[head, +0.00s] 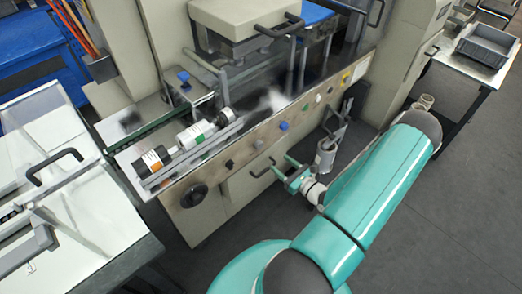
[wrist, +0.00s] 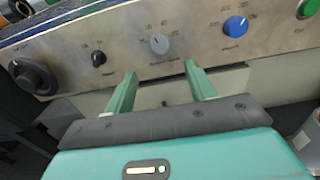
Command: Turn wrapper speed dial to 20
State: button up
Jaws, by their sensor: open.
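The wrapper's front panel (head: 245,150) carries a row of dials; the wrist view shows the panel too (wrist: 195,50). The printed labels are too blurred to tell which is the wrapper speed dial, and I cannot read a setting. My gripper (wrist: 158,70) is open and empty, pointing at the panel just below the grey dial. In the head view my gripper (head: 281,165) is below and in front of the dial row.
A large black knob (wrist: 33,77) is at the panel's left end. A green button (wrist: 308,8) is at the right. A black handle (head: 262,167) is on the cabinet front below the dials. White and orange-labelled rolls (head: 155,159) lie above the panel. A metal canister (head: 325,157) is right of my gripper.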

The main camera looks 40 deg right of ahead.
aim_at(261, 147)
jog(key=w, duration=1)
jog(key=shift+w+a, duration=0.1)
jog(key=shift+w, duration=0.3)
jog(key=c, duration=1)
